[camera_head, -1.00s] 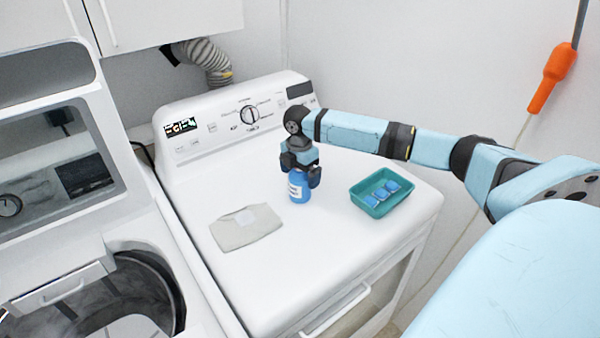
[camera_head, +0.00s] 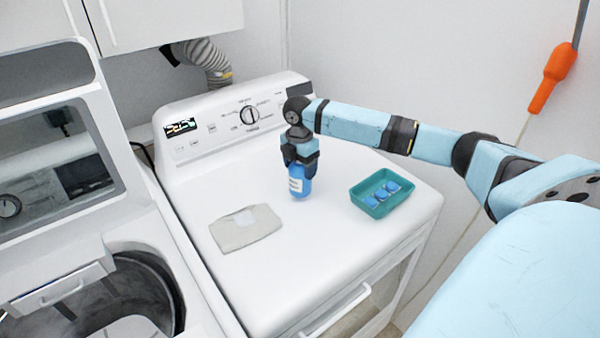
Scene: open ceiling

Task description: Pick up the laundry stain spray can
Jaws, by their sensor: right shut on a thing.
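The laundry stain spray can (camera_head: 299,186) is a small blue can with a white label, upright above the middle of the white dryer top. My right gripper (camera_head: 300,166) points down from above and is shut on the can's upper part. Its fingers hide the top of the can. The can's lower part shows below the fingers. I cannot tell for sure whether its base is clear of the surface. My left gripper is not in view.
A teal tray (camera_head: 367,209) with several blue packets stands right of the can. A folded beige cloth (camera_head: 246,228) lies to the left. The dryer's control panel (camera_head: 240,115) rises behind. An open washer (camera_head: 150,262) is at the left. The dryer top's front is clear.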

